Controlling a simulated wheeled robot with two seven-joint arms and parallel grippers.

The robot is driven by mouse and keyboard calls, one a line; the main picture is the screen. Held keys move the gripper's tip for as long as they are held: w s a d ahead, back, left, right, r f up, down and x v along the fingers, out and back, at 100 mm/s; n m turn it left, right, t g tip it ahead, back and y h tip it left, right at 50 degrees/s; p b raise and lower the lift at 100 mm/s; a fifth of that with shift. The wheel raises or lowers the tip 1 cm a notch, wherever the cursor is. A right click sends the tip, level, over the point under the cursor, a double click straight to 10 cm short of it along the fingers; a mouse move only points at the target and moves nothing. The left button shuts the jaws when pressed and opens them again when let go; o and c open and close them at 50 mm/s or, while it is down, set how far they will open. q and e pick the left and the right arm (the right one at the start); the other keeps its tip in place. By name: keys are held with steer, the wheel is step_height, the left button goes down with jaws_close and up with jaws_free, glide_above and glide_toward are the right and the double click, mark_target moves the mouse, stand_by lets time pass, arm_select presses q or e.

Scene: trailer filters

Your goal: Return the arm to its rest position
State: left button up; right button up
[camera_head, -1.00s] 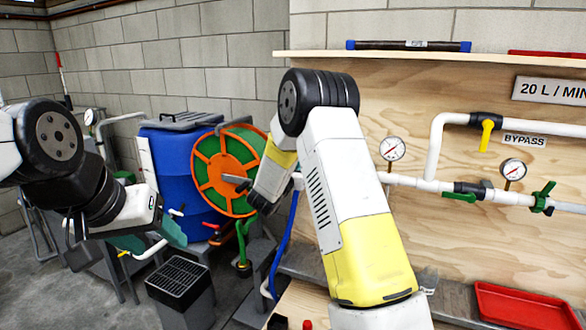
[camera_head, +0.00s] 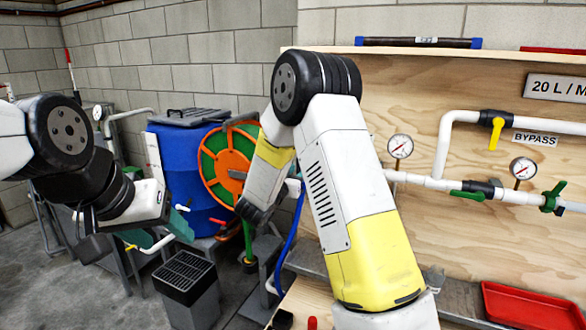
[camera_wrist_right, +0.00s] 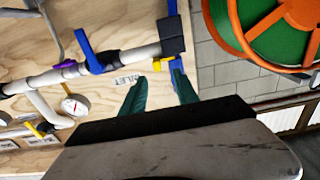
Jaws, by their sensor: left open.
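My left gripper (camera_head: 165,232) has a white and black body and teal fingers. It is at the left of the head view, in front of the blue barrel, with its fingers apart and nothing visible between them. My right arm (camera_head: 340,180), white and yellow with a black elbow, rises through the middle of the head view and bends down at its far end. In the right wrist view my right gripper (camera_wrist_right: 158,82) shows two teal fingers spread apart, with nothing held. The pipe board with an INLET label (camera_wrist_right: 124,81) lies beyond them.
A blue barrel (camera_head: 185,165) and an orange and green hose reel (camera_head: 222,165) stand at the back left. A grey slotted bin (camera_head: 188,275) is on the floor. White pipes with gauges (camera_head: 400,146) and valves cross the wooden board at right. A red tray (camera_head: 530,305) lies below.

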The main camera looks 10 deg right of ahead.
steer(key=shift+s+a, duration=0.15)
steer(key=shift+s, duration=0.05)
steer(key=s+a+r+n+g+y, duration=0.2)
steer(key=s+a+r+n+y, duration=0.3)
steer(key=s+r+y, duration=0.6)
steer(key=s+d+f+g, duration=0.1)
steer(key=s+g, duration=0.1)
steer(key=s, duration=0.6)
steer(key=s+d+f+n+g, duration=0.1)
steer(key=s+d+g, duration=0.1)
steer(key=s, duration=0.7)
steer(key=s+d+f+n+g+y, duration=0.1)
steer(key=s+d+f+g, duration=0.1)
steer(key=s, duration=0.7)
steer(key=shift+s+g, duration=0.2)
steer(key=shift+g, duration=0.2)
